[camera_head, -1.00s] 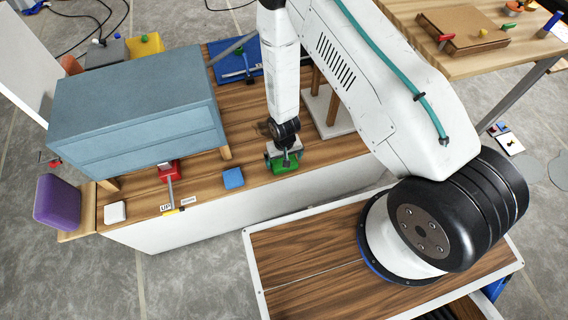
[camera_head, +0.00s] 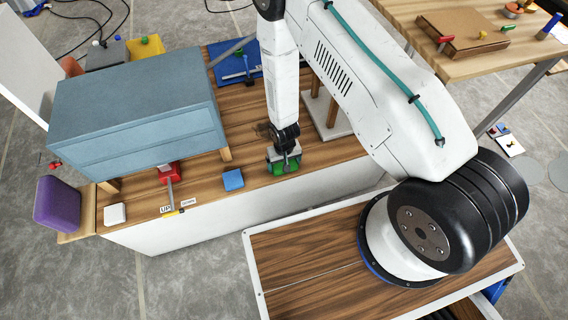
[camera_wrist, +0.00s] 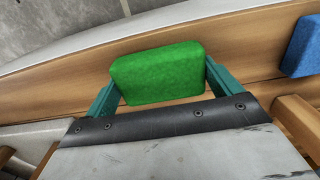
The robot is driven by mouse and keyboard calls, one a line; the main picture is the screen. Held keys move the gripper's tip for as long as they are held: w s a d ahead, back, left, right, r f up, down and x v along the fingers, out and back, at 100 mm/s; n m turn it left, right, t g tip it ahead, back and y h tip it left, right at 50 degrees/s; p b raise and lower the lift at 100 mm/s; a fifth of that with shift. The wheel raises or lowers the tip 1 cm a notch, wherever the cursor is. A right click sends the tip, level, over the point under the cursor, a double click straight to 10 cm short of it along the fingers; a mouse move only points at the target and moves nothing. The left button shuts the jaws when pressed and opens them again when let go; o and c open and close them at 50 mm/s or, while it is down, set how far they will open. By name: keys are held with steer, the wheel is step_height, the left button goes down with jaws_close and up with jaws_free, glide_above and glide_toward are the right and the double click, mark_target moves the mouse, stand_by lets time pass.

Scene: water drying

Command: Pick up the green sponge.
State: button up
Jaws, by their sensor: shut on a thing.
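The green sponge (camera_wrist: 158,75) is a rounded block between the two teal fingers of my gripper (camera_wrist: 160,85) in the wrist view. The fingers touch its left and right sides, so the gripper is shut on it. In the head view the sponge (camera_head: 285,168) shows below my gripper (camera_head: 284,160), near the front edge of the wooden bench top. The gripper covers part of it there. I cannot tell whether the sponge still touches the bench.
A blue block (camera_head: 233,180) lies left of the sponge, and also shows in the wrist view (camera_wrist: 302,47). A blue-grey cabinet (camera_head: 135,105) stands on the bench at left. A red-based clamp-like tool (camera_head: 169,178) and white block (camera_head: 114,214) lie in front.

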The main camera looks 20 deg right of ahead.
steer(key=shift+r, duration=0.35)
steer(key=r, duration=0.1)
steer(key=s+r, duration=0.1)
steer(key=shift+r, duration=0.3)
steer(key=s+d+r, duration=0.1)
steer(key=s+d, duration=0.1)
steer(key=s, duration=1.3)
steer(key=shift+r, duration=0.15)
steer(key=shift+o, duration=0.3)
steer(key=shift+w, duration=0.1)
